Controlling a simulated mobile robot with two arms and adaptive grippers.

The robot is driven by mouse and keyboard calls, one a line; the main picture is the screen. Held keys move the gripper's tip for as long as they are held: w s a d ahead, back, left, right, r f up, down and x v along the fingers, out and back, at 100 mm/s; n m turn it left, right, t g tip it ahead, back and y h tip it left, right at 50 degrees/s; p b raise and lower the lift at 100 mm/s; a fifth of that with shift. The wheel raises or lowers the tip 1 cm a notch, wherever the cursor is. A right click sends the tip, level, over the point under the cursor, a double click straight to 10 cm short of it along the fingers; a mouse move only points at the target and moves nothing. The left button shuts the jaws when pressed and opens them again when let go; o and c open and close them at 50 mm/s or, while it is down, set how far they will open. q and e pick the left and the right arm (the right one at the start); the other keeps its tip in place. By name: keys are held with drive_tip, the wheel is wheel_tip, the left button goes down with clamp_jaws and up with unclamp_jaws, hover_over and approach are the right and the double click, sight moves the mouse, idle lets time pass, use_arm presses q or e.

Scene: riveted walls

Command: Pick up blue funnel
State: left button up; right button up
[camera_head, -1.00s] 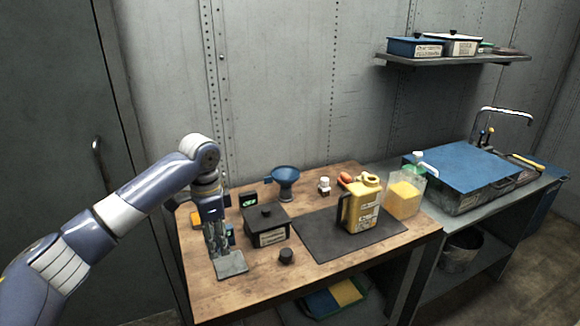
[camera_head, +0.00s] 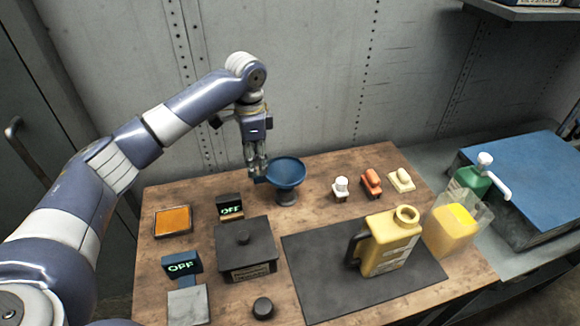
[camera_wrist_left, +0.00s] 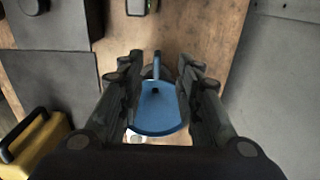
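The blue funnel (camera_head: 287,174) stands upright in a dark holder (camera_head: 287,198) at the back of the wooden table. My left gripper (camera_head: 258,172) points down at the funnel's left rim, by its small side tab. In the left wrist view the gripper (camera_wrist_left: 157,66) is open, its fingers apart on either side of the tab and part of the blue bowl (camera_wrist_left: 156,110). I cannot tell whether either finger touches it. The fingers hide the funnel's sides there. My right gripper is not in view.
A black lidded box (camera_head: 244,250) and two small "OFF" displays stand left of the funnel. A yellow jug (camera_head: 390,242) stands on a dark mat (camera_head: 320,290). Small white, orange and cream items are to the right. The wall is close behind.

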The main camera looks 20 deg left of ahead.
sight(257, 183)
use_arm(q)
drive_tip(key=f, duration=0.1)
drive_tip(key=s+f, duration=0.1)
drive_tip(key=f, duration=0.1)
drive_tip(key=shift+f, duration=0.15)
drive_tip(key=shift+w+f+p, duration=0.15)
drive_tip(key=shift+f+p, duration=0.15)
wheel_tip(257, 183, down, 4)
drive_tip(key=shift+f+p, duration=0.25)
drive_tip(key=shift+p, duration=0.15)
drive_tip(key=shift+f, duration=0.3)
drive_tip(key=shift+w+f, duration=0.1)
drive_tip(key=shift+f, duration=0.05)
clamp_jaws()
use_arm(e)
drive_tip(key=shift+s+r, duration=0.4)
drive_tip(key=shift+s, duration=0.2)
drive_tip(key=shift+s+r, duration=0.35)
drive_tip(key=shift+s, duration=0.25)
